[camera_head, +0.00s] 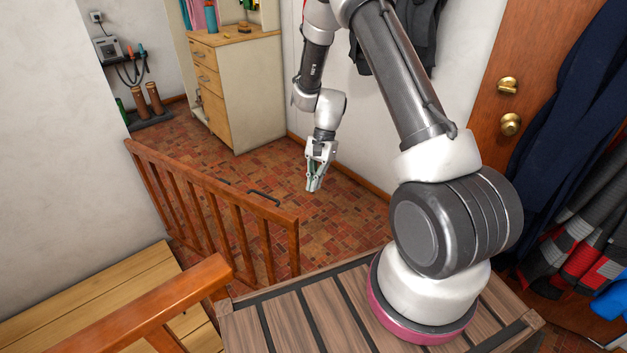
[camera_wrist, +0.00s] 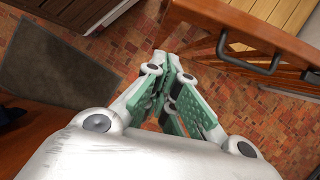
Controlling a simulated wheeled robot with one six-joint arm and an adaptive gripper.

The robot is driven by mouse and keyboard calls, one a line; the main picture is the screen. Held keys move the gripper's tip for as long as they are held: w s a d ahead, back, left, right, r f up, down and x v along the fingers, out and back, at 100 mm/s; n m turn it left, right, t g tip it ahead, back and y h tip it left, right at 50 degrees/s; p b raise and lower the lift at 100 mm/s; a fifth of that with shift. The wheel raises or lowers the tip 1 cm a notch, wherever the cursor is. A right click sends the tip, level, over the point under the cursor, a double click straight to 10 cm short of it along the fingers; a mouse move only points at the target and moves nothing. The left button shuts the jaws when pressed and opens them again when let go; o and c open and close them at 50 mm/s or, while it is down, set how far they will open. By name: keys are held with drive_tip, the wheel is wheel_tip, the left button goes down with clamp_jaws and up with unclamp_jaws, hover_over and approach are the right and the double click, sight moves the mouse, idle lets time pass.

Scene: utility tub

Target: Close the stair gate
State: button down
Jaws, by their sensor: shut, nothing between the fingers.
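The stair gate (camera_head: 215,190) is a brown wooden barred panel in the head view. Its left end is by the white wall and its right end stands out over the tiled floor, apart from the wooden handrail (camera_head: 150,310) in front. A black handle (camera_head: 264,198) is on its top rail near the right end. The gate also shows at the upper right of the wrist view (camera_wrist: 215,18), with the handle (camera_wrist: 250,57) on it. My gripper (camera_head: 313,188) is shut and empty, to the right of the gate's free end and apart from it. Its green-padded fingers meet in the wrist view (camera_wrist: 172,58).
Light wooden steps (camera_head: 90,295) lie at the lower left beside the handrail. A drawer cabinet (camera_head: 235,90) stands at the back. A brown door (camera_head: 510,70) with hanging coats is at the right. A grey mat (camera_wrist: 55,70) lies on the floor. Tiled floor beyond the gate is clear.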

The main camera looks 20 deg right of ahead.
drive_tip(key=s+a+f, duration=0.4)
drive_tip(key=a+f, duration=0.1)
drive_tip(key=shift+f, duration=0.4)
